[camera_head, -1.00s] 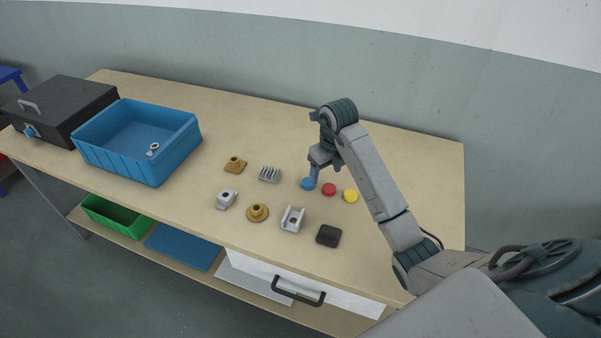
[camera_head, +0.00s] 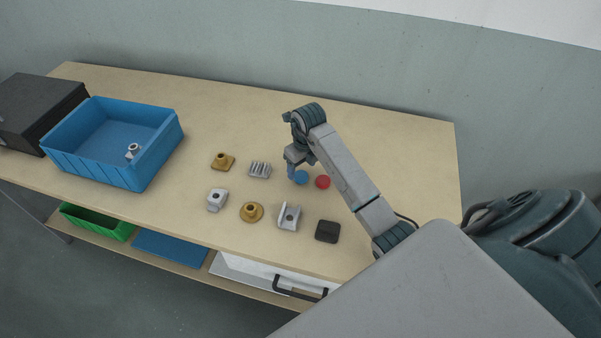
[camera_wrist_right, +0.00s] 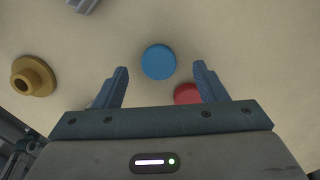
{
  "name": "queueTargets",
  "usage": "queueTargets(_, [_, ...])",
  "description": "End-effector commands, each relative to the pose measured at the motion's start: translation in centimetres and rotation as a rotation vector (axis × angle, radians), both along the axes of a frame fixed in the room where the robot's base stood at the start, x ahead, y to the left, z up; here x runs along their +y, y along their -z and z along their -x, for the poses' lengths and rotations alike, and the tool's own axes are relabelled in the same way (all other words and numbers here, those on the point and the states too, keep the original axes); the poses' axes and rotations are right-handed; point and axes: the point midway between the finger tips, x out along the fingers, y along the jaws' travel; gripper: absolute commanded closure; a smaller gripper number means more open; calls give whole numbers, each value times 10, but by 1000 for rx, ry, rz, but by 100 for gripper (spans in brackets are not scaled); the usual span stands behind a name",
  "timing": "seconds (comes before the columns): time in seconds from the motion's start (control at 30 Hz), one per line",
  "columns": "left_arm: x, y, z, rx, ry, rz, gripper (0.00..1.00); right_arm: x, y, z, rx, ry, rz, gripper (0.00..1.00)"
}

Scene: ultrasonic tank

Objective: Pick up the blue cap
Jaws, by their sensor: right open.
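The blue cap (camera_head: 301,178) is a flat round disc lying on the wooden table, left of the red cap (camera_head: 323,182). My right gripper (camera_head: 291,172) is low over the table at the blue cap's left edge in the head view. In the right wrist view the gripper (camera_wrist_right: 161,73) is open, and the blue cap (camera_wrist_right: 158,62) shows whole between and just beyond its fingertips, apart from both fingers. The red cap (camera_wrist_right: 187,94) is partly hidden by the right-hand finger. My left gripper is not in view.
Several metal and brass parts lie left and in front, among them a brass flanged piece (camera_head: 251,212), a grey bracket (camera_head: 289,216) and a black block (camera_head: 327,231). A blue bin (camera_head: 160,150) holding a small fitting stands at the left. The table behind is clear.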

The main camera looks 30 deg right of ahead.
Motion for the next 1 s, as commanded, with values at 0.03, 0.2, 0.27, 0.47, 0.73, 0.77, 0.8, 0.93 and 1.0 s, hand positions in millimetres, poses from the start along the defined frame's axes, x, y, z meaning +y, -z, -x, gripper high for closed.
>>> queueTargets(0.03, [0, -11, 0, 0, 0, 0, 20, 2, 4, 2, 5, 1, -2, 35])
queueTargets(0.2, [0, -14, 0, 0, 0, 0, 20, 2, 25, -1, 2, 0, -1, 35])
queueTargets(0.27, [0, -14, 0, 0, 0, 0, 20, 2, 28, -2, 0, 0, 0, 35])
queueTargets(0.47, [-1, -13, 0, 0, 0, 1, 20, 2, 29, -2, -1, 0, 0, 35])
queueTargets(0.73, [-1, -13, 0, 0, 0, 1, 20, 2, 29, -2, -1, 0, 0, 82])
queueTargets(0.77, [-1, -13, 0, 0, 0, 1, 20, 2, 29, -2, -1, 0, 0, 82])
queueTargets(0.8, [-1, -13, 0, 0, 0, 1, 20, 2, 29, -2, -1, 0, 0, 82])
queueTargets(0.93, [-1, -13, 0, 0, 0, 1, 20, 2, 29, -2, -1, 0, 0, 83])
queueTargets(1.0, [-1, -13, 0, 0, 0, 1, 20, 2, 28, -2, -1, 0, 0, 83])
